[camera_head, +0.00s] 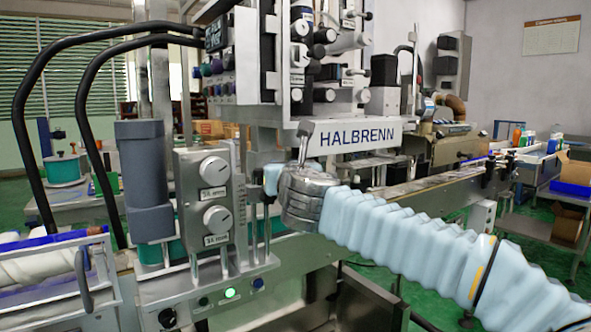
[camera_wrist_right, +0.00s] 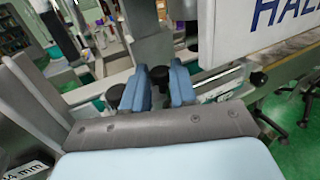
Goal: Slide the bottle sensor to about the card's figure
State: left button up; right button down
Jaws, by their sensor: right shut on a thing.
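My right gripper (camera_head: 271,179) reaches in from the right on a pale-blue sleeved arm, just below the HALBRENN sign. In the right wrist view its two blue fingers (camera_wrist_right: 158,88) are close together around a small black knob (camera_wrist_right: 160,74), which shows between their tips. I take this knob to be on the bottle sensor, but the sensor's body is mostly hidden by the hand in the head view. A white label at the lower left of the wrist view (camera_wrist_right: 22,171) ends in "mm"; its figure is cut off. My left gripper is in neither view.
A grey panel with two dials (camera_head: 214,195) stands left of the hand, close to it. A HALBRENN sign (camera_head: 352,137) hangs just above the wrist. A conveyor (camera_head: 430,190) runs off to the right. A lit green button (camera_head: 230,293) is below.

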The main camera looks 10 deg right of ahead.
jog(key=shift+d, duration=0.1)
jog(key=c, duration=0.9)
grip_release()
jog(key=shift+w, duration=0.1)
jog(key=shift+c, duration=0.2)
jog(key=shift+d, duration=0.1)
